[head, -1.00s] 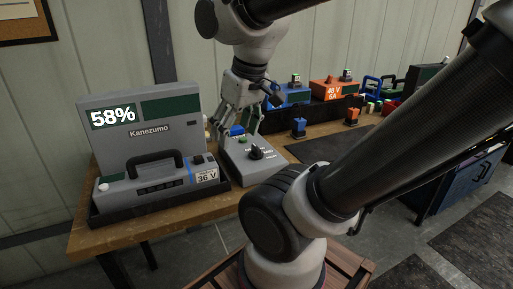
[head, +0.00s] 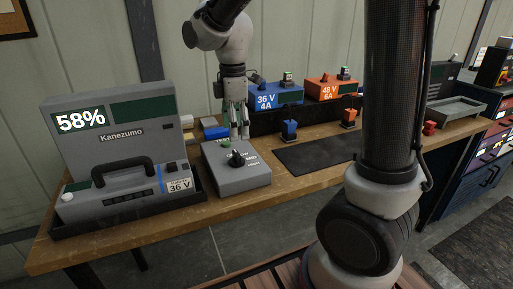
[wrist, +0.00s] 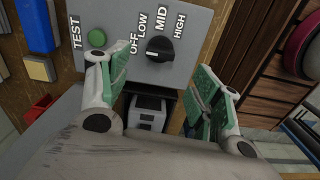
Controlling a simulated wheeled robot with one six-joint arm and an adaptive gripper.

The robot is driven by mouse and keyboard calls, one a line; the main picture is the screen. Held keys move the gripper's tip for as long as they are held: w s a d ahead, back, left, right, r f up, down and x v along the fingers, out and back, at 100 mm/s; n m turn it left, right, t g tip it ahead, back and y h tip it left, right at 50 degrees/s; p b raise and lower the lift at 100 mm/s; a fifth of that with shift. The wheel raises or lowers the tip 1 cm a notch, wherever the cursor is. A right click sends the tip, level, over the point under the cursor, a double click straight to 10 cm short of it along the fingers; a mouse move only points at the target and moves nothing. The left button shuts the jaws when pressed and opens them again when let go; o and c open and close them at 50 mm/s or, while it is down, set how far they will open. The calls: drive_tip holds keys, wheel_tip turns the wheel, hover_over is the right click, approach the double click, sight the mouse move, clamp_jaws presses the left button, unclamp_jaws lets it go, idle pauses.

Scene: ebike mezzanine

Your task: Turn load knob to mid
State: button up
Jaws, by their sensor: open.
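The load knob (wrist: 160,48) is a round black dial on a grey box (head: 240,180), with OFF, LOW, MID and HIGH printed around it. A small white mark on it appears to face the OFF/LOW side. In the head view the knob (head: 237,158) sits on the box's top face. My gripper (head: 238,132) points down just above and behind the knob. In the wrist view my gripper (wrist: 163,68) is open, its green-padded fingers spread apart and empty. The knob shows beyond the gap between them; contact is not visible.
A green TEST button (wrist: 96,38) is beside the knob. A grey Kanezumo unit (head: 110,135) reading 58% stands left. Blue (head: 275,97) and orange (head: 330,88) chargers stand behind. A dark mat (head: 315,153) lies right of the box.

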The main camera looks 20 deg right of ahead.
sight(237, 153)
drive_tip(key=shift+n, duration=0.3)
drive_tip(key=shift+f, duration=0.2)
wheel_tip(237, 153, down, 7)
drive_tip(key=shift+f, duration=0.2)
drive_tip(key=shift+c, duration=0.3)
drive_tip(key=c, duration=1)
